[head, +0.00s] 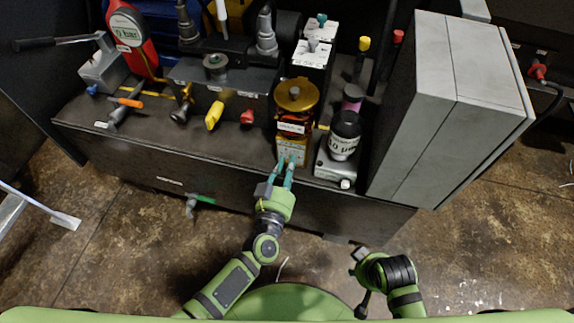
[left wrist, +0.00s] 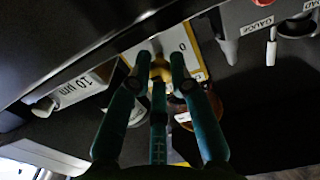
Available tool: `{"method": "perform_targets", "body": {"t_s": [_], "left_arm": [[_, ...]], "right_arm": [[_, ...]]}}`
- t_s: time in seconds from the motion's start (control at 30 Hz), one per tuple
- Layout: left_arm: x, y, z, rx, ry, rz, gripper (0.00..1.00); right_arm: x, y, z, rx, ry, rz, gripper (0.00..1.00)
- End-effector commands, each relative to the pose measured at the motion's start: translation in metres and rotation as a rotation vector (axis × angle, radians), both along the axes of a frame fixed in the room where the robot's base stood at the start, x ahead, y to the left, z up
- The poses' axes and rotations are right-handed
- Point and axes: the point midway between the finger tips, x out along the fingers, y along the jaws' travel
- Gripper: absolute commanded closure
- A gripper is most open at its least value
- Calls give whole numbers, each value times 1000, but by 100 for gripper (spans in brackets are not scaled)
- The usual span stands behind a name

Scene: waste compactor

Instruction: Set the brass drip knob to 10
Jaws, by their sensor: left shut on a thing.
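The brass drip knob (left wrist: 160,72) shows between my left fingers in the left wrist view. Behind it is a pale dial plate with a yellow edge (left wrist: 183,46) and a figure 0 at its right; other marks are hidden or too dark to read. In the head view this plate (head: 291,150) sits low on the brass-topped lubricator (head: 296,96), and the fingers cover the knob. My left gripper (head: 288,163) reaches up to the plate; in the left wrist view the left gripper (left wrist: 160,62) is shut on the knob. The knob's pointer is not readable. My right gripper (head: 362,254) hangs low, away from the bench.
A black-topped filter unit marked 10 µm (head: 345,135) stands close right of the lubricator. A large grey box (head: 450,110) is further right. A red knob (head: 247,117) and yellow knob (head: 214,115) lie left. The floor before the bench looks clear.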

Motion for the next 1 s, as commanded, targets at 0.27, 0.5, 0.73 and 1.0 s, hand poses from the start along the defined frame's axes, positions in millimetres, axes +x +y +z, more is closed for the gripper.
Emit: {"method": "perform_targets", "body": {"t_s": [0.27, 0.5, 0.73, 1.0], "left_arm": [[1, 0, 3, -36, 1, 2, 100], [1, 0, 4, -165, 35, 3, 100], [2, 1, 4, -366, 87, 4, 100], [3, 2, 4, -611, 150, 5, 100]], "right_arm": [[0, 0, 0, 1, -1, 0, 60], [-1, 0, -3, 1, 2, 0, 60], [-2, 0, -4, 0, 6, 0, 60], [-1, 0, 0, 0, 6, 0, 60]]}}
